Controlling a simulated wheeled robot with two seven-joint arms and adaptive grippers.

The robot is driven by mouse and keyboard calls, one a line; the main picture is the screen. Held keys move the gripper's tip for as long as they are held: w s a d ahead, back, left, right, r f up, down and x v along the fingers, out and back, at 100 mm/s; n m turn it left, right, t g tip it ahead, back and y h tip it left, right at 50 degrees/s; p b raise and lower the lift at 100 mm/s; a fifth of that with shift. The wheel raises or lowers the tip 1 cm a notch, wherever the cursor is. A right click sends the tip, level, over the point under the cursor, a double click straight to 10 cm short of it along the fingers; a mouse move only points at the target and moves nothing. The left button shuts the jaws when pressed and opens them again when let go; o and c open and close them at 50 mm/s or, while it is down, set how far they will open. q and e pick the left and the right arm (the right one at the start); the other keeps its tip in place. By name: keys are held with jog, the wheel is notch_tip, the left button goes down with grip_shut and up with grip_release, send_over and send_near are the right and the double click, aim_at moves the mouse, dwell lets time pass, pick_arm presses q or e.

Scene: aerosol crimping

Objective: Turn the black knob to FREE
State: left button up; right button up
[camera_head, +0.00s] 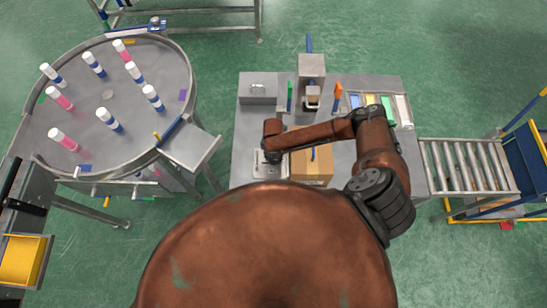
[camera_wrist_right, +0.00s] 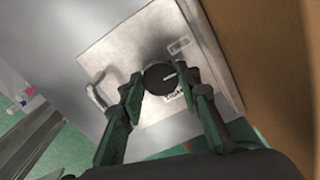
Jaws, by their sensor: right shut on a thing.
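The black knob (camera_wrist_right: 157,78) sits on a pale grey metal panel (camera_wrist_right: 120,50) in the right wrist view. A white pointer line on the knob's face points right. One small label lies up and to the right of the knob and another just below it; I cannot read them clearly. My right gripper (camera_wrist_right: 163,76) is shut on the knob, one green-and-dark finger on each side. In the head view my right arm reaches left over the bench to the panel (camera_head: 259,170), hiding the knob. My left gripper is not in view.
A curved metal handle (camera_wrist_right: 97,94) stands on the panel left of the knob. A cardboard box (camera_head: 314,165) sits close right of the panel. A round table (camera_head: 75,115) with several cans stands at left, a roller conveyor (camera_head: 465,165) at right.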

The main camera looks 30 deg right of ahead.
aim_at(273, 159)
jog(key=shift+n, duration=0.5)
jog(key=o, duration=1.1)
notch_tip(273, 159, up, 12)
jog(key=shift+r, duration=0.1)
dwell(0.4)
